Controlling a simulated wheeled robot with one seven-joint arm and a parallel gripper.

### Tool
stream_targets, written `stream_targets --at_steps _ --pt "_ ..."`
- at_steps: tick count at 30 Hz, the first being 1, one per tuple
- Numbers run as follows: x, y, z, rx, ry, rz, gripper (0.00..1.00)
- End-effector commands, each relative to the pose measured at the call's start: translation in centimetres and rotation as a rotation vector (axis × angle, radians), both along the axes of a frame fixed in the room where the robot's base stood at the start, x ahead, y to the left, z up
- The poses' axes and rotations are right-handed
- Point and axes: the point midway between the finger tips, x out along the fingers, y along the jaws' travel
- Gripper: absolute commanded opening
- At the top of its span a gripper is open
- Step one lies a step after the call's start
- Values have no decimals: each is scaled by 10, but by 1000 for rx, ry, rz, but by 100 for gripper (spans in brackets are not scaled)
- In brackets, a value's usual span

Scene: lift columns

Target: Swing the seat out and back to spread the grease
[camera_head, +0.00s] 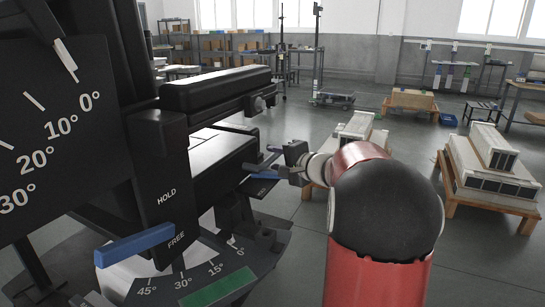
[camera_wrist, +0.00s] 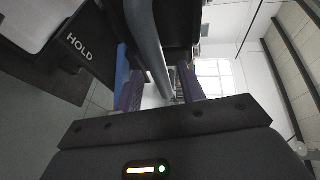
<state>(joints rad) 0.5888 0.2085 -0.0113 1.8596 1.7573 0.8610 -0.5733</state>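The chair-like fixture fills the left of the head view. A blue lever (camera_head: 135,244) lies by the HOLD and FREE labels at the front. My gripper (camera_head: 264,158) is at the seat's far right side, near a small dark plate (camera_head: 262,190). In the wrist view, the fingers of my gripper (camera_wrist: 158,88) are apart, with a grey bar (camera_wrist: 149,42) running between them. Contact with the bar is unclear. A HOLD plate (camera_wrist: 75,48) and blue strip (camera_wrist: 122,70) show beside the left finger.
A large upright dial plate (camera_head: 55,125) and a black padded arm (camera_head: 215,88) stand close on the left. Wooden pallets with white units (camera_head: 490,175) stand on the right. Shelves (camera_head: 220,45) line the back. Open floor (camera_head: 480,255) lies at the front right.

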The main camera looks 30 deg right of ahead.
Motion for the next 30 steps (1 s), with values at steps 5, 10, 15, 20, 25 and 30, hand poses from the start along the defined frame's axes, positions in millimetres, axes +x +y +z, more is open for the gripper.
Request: stream_targets --at_steps 5,10,15,20,25,30 --pt "17 5 -3 1 0 1 40" --pt "21 6 -4 0 0 0 40" --pt "20 6 -4 0 0 1 37" --pt "20 6 -4 0 0 1 16" --pt "20 6 -4 0 0 1 0" --pt "20 6 -4 0 1 1 0"
